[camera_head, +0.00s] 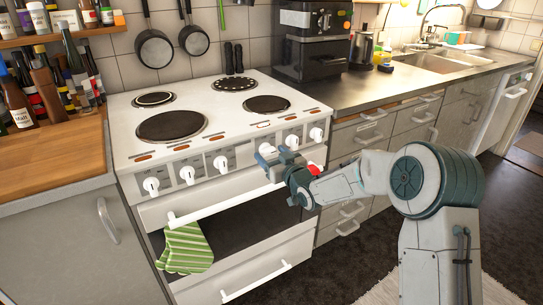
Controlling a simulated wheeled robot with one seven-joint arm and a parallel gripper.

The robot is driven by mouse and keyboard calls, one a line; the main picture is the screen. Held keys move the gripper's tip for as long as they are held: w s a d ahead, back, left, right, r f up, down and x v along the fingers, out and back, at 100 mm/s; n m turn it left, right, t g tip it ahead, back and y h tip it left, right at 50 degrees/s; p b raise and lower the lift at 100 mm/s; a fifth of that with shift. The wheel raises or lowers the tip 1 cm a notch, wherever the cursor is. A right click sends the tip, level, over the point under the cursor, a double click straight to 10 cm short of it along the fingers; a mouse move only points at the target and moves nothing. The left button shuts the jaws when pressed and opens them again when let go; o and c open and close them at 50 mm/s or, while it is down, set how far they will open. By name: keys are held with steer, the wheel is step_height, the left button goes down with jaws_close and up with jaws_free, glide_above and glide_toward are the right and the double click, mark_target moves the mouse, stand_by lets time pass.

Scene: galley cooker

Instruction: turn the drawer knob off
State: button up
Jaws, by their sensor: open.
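The white cooker (133,121) has a row of white control knobs on its front panel. From the left, knobs show clearly at the left end (151,186), then second (187,174) and third (221,164). Two more show at the right, one just above my gripper (291,142) and one at the right end (316,133). No readable label shows which one is the drawer knob. My gripper (267,156) is open, close in front of the panel right of the third knob. It covers that part of the panel, and I cannot tell whether it touches a knob.
A white handle bar (222,203) runs below the panel, with a green striped cloth (187,247) hanging at its left. A lower drawer handle (256,283) juts out beneath. A wooden counter with bottles stands left. Open floor lies to the right.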

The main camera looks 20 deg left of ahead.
steer(key=c, duration=1)
